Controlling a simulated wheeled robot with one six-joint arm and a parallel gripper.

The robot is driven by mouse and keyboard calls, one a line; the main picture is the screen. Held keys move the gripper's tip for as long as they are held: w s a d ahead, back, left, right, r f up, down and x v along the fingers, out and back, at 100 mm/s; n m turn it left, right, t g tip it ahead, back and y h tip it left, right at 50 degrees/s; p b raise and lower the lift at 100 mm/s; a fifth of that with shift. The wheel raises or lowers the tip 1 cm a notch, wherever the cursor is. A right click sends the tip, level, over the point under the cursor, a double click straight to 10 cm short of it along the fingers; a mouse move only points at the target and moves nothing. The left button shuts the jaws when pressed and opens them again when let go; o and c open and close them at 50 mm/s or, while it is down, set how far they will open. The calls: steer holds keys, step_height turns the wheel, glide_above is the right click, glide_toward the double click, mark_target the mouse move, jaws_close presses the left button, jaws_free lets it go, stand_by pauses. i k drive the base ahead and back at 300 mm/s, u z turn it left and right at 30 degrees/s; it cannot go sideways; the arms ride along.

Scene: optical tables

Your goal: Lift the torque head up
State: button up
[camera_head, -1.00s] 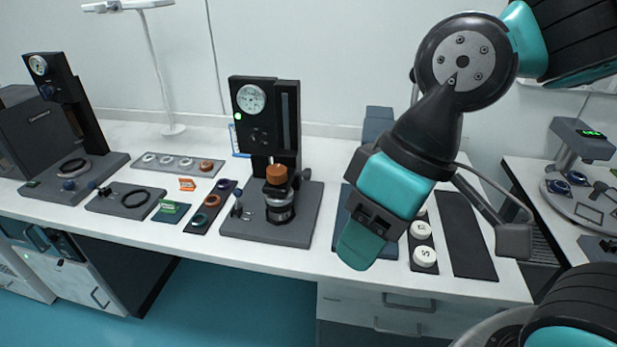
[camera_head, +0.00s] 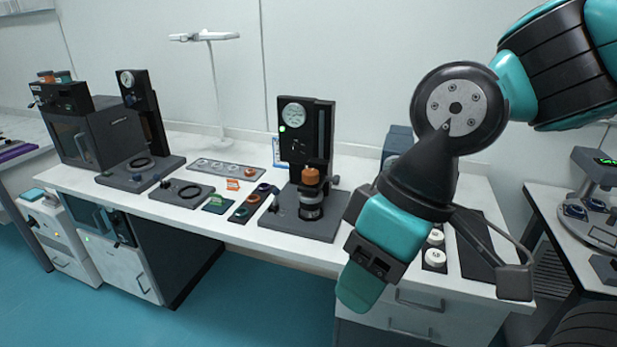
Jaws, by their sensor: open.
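A black torque stand (camera_head: 306,140) with a round white dial and a green light stands on a grey base plate near the middle of the table. The torque head, seemingly the part with the orange-brown cap (camera_head: 310,177), sits low at the front of its column. A silver and black cylindrical piece (camera_head: 311,206) is directly below it; whether they touch is unclear. My gripper (camera_head: 358,288) is open and empty, pointing down in front of the table's edge. It is to the right of the stand and nearer to me, apart from it. Its fingertips are not clearly distinguishable.
A second dial stand (camera_head: 145,115) and a dark box are at the left. Coloured rings (camera_head: 250,202), small signs and a tray (camera_head: 225,169) lie between the stands. White round pieces (camera_head: 434,256) lie beside my arm. Open floor (camera_head: 235,300) is in front.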

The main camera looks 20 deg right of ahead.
mark_target(322, 165)
steer(key=i, duration=1.1)
steer(key=z, duration=0.9)
